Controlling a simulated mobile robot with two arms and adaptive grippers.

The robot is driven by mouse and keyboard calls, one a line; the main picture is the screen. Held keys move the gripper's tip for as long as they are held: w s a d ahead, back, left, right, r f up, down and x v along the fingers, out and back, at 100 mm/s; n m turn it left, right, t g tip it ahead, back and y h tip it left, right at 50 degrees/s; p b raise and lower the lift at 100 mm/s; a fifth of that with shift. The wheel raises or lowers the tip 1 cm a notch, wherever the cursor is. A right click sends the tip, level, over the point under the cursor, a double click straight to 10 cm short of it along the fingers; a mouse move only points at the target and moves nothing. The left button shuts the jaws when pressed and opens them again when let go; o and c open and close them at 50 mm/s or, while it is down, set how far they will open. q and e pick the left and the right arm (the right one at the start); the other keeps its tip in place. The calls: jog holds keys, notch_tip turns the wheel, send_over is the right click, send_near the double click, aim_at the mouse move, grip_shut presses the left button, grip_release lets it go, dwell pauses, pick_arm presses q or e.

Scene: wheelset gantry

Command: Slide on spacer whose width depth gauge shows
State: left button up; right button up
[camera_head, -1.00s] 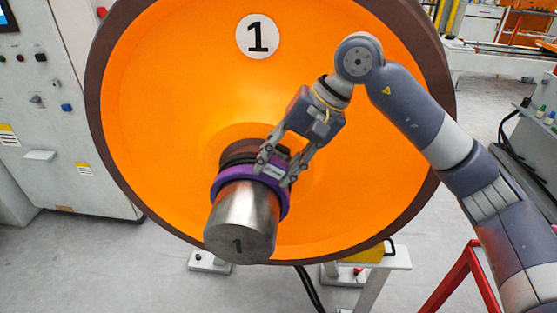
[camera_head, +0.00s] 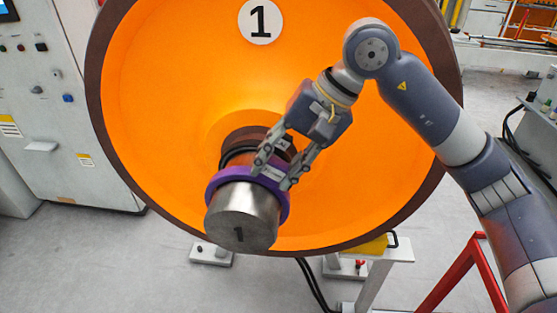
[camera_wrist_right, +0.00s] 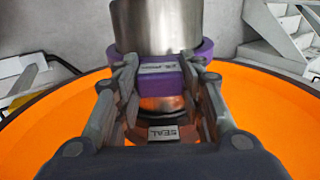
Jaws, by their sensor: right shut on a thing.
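A purple spacer ring (camera_head: 222,179) sits around the bare steel axle journal (camera_head: 242,215), which is marked 1 on its end face. My right gripper (camera_head: 276,178) is shut on the ring's raised block at the upper right side. In the right wrist view the fingers (camera_wrist_right: 159,82) hold this purple block (camera_wrist_right: 160,84), whose label is too small to read. The steel journal (camera_wrist_right: 155,25) passes through the ring. Dark rings (camera_head: 238,155) and a plate reading SEAL (camera_wrist_right: 170,132) lie between the spacer and the wheel. No depth gauge or left gripper shows.
The large orange wheel (camera_head: 160,120) with a 1 plate fills the middle behind the journal. A grey control cabinet (camera_head: 60,120) stands at left. A red frame (camera_head: 450,280) and a yellow block (camera_head: 370,245) are at lower right. Space in front of the journal's end is clear.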

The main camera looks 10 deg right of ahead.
jog(key=s+a+b, duration=0.2)
jog(key=s, duration=0.6)
jog(key=shift+a+b, duration=0.3)
dwell(1.1)
jog(key=shift+s, duration=0.1)
jog(key=shift+b, duration=0.45)
dwell(0.8)
dwell(0.3)
jog(key=shift+b, duration=0.3)
dwell(0.4)
